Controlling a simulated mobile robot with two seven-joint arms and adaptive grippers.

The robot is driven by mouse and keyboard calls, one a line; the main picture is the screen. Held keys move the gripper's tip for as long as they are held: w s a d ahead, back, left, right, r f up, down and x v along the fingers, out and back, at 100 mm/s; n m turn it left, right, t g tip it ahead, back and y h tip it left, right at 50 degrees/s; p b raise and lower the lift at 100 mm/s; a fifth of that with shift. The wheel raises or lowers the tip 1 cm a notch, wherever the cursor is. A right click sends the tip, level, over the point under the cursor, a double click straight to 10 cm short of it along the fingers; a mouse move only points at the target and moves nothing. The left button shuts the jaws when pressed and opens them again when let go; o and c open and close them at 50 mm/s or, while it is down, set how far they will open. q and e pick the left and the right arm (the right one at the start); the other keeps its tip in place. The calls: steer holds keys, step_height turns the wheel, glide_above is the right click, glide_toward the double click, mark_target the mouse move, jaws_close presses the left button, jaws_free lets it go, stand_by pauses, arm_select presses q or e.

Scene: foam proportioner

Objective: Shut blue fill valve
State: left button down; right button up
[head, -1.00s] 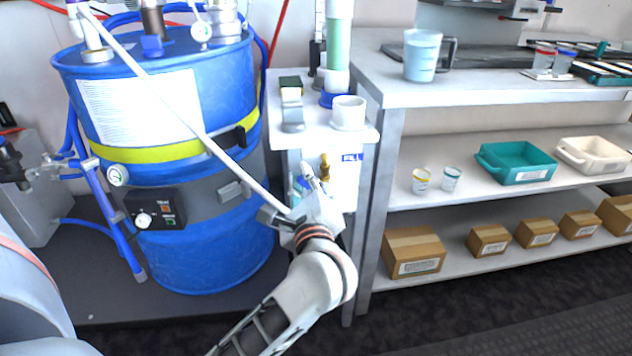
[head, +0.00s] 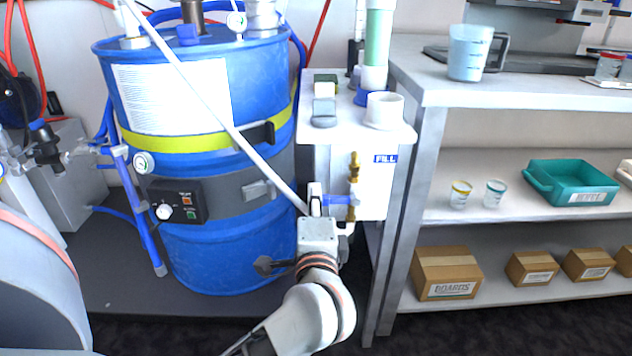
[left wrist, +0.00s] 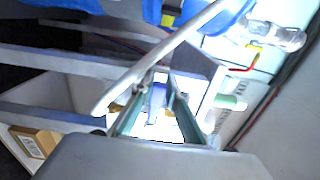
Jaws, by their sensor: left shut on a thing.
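The blue fill valve's lever (head: 342,199) lies about level, reaching left from a brass fitting (head: 354,170) on the white box (head: 375,205) with the FILL label. My left gripper (head: 316,200) is at the lever's left end, shut on it. In the left wrist view the blue lever (left wrist: 157,97) shows between the two fingers (left wrist: 155,118); glare washes out the area around it. My right gripper is not in view.
A white tube (head: 215,120) runs slantwise across the blue drum (head: 220,245) to near my left gripper. The bench's metal leg (head: 405,220) stands close on the right. A white cup (head: 384,110) stands on the box's top.

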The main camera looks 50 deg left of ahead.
arm_select(q)
steer(key=shift+f, duration=0.25)
stand_by(0.3)
steer(key=c, duration=2)
jaws_free()
steer(key=shift+o, duration=0.2)
steer(key=shift+r, duration=0.15)
